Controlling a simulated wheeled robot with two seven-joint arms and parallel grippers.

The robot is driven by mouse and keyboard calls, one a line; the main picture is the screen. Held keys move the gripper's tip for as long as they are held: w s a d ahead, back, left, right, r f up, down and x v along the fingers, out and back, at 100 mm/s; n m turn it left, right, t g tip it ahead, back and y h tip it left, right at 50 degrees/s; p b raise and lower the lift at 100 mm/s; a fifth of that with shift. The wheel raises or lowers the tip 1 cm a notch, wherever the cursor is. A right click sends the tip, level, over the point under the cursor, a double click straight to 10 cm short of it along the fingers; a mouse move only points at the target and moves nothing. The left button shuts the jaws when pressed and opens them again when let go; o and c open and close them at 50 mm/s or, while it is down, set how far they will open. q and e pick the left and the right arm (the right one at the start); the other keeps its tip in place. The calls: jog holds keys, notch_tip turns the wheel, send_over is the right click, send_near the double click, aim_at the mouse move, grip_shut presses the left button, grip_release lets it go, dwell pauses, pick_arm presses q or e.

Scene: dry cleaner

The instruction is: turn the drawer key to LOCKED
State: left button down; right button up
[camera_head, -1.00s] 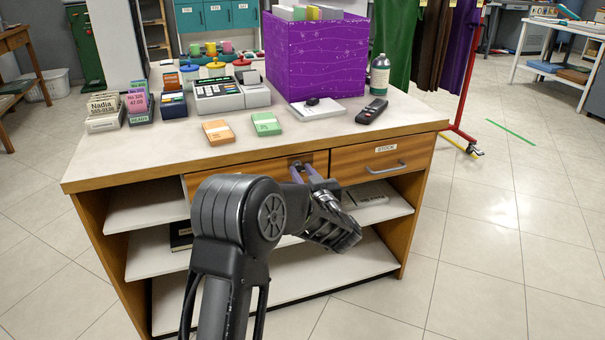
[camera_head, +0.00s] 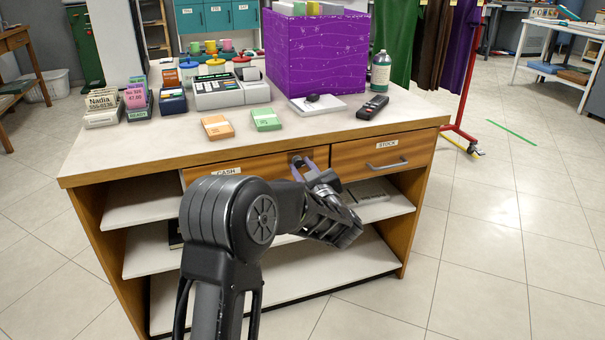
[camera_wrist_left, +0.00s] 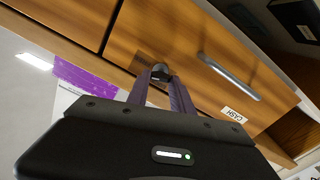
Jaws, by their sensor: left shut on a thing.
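The CASH drawer (camera_head: 262,168) is at the front of the counter, left of the STOCK drawer, and looks shut. It also shows in the left wrist view (camera_wrist_left: 195,45), with its bar handle (camera_wrist_left: 228,76) and CASH label. The dark drawer key (camera_wrist_left: 161,72) sits at a lock plate near the drawer's right end. My left gripper (camera_head: 305,168) is at this lock, its two purplish fingers on either side of the key; they are shut on it. The gripper also shows in the left wrist view (camera_wrist_left: 160,88). Lock markings are too small to read. My right gripper is out of view.
The STOCK drawer (camera_head: 383,156) with its handle is just to the right. Above, the countertop (camera_head: 165,150) holds a purple box (camera_head: 316,55), a cash register (camera_head: 222,92), card pads and a remote (camera_head: 372,107). Open shelves (camera_head: 300,275) lie below the drawers.

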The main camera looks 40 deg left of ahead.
pick_arm(q)
jog(key=n+b, duration=0.2)
jog(key=n, duration=0.1)
jog(key=shift+f+n+b, duration=0.25)
jog(key=shift+n+b, duration=0.15)
jog(key=shift+s+a+n+b, duration=0.1)
jog(key=shift+s+n+b, duration=0.05)
jog(key=shift+n+b, duration=4.8)
jog(key=shift+n, duration=0.35)
jog(key=c, duration=1.1)
grip_release()
jog(key=shift+r+p, duration=0.1)
jog(key=shift+p, duration=0.2)
